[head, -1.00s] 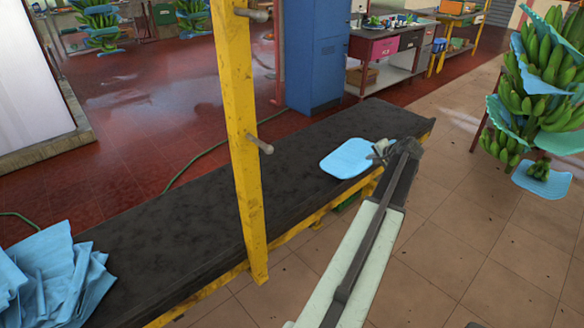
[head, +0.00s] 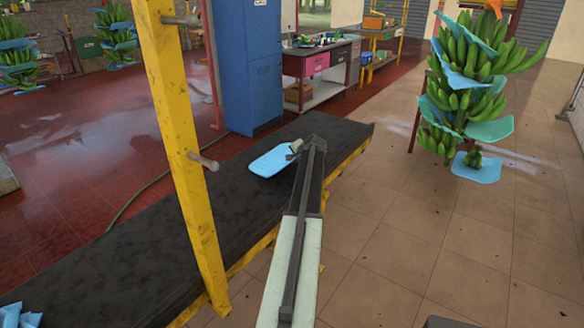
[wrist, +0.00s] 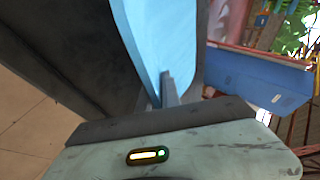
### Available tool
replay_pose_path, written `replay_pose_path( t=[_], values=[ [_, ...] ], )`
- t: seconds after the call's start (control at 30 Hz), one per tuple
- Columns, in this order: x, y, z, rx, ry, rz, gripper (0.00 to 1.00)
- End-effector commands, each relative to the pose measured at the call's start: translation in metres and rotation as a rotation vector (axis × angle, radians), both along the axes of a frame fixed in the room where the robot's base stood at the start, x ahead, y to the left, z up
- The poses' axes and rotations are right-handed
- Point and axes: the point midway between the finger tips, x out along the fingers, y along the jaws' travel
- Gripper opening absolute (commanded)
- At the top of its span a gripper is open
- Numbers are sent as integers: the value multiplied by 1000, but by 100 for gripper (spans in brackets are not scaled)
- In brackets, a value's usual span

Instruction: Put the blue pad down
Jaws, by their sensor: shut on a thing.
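The blue pad (head: 272,160) is a flat light-blue sheet with rounded corners. In the head view it is over the far part of the black belt (head: 120,255); I cannot tell whether it touches the belt. My gripper (head: 296,148) is shut on the pad's right edge. In the wrist view the pad (wrist: 160,40) stretches away from the jaws (wrist: 168,92), and a finger lies against its face. The far finger is mostly hidden behind the pad.
A yellow post (head: 180,150) with pegs rises beside the belt. More blue pads (head: 18,316) lie at the lower left. A banana stem (head: 465,95) with blue pads hangs at the right. A blue cabinet (head: 250,65) stands behind the belt. The tiled floor at right is mostly clear.

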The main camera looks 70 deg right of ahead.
Motion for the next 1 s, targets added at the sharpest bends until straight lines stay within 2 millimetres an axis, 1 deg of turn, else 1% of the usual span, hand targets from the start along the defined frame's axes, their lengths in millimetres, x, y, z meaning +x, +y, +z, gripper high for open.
replay_pose_path(
  t=[0.03,0.17,0.4,0.63,0.77,0.8,0.87,1.0],
  values=[
    [3,-1,0,0,0,0,0],
    [4,0,-2,0,0,0,0],
    [4,0,-39,0,0,1,0],
    [4,0,-35,0,1,3,0],
    [4,1,-39,0,1,3,0],
    [4,0,-39,0,1,3,13],
    [5,1,-38,0,1,3,30],
    [5,1,-38,0,1,3,30]
  ],
)
